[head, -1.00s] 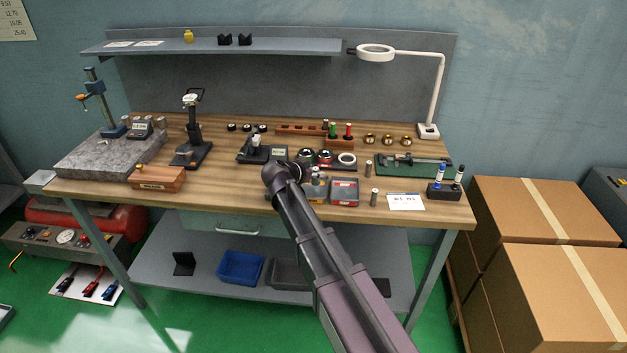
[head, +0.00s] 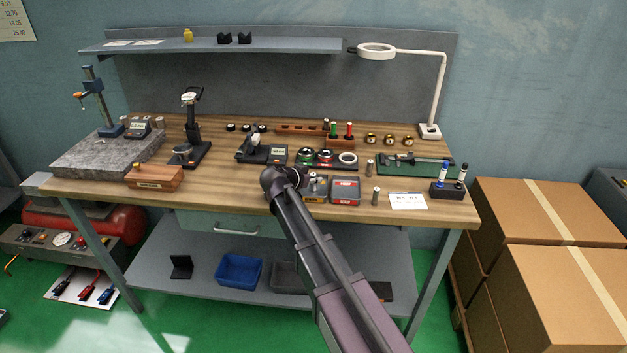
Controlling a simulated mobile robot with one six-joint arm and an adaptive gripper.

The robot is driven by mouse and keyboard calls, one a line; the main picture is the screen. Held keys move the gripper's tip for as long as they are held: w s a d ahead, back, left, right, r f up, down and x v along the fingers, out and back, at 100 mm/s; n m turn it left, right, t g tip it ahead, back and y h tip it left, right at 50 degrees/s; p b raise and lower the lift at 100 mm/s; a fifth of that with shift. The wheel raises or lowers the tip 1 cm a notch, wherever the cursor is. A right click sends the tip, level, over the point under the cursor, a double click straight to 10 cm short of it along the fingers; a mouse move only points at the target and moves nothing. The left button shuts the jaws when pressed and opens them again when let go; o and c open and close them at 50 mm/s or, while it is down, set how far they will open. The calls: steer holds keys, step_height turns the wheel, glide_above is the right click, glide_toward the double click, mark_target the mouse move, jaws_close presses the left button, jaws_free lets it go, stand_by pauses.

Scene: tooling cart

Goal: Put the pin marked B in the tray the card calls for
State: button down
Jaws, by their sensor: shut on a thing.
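My gripper (head: 309,183) is over the front of the bench, mostly hidden behind my wrist. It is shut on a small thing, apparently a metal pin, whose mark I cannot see. Just right of it is a grey tray with red edging (head: 345,199). Another tray with a yellowish part (head: 314,198) is partly hidden under the gripper. A white card (head: 408,201) lies at the front right, its print too small to read. One grey pin (head: 376,195) stands between tray and card. Another (head: 370,168) stands farther back. I cannot read marks on either.
A lamp (head: 432,90) rises at the back right. Bare wood lies left of the gripper.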

steer(key=shift+f, duration=0.2)
steer(key=shift+s+d+f+b, duration=0.25)
steer(key=shift+s+b, duration=0.2)
steer(key=shift+b, duration=0.25)
steer(key=shift+c, duration=2.2)
jaws_free()
steer(key=shift+f, duration=0.1)
steer(key=shift+a, duration=0.1)
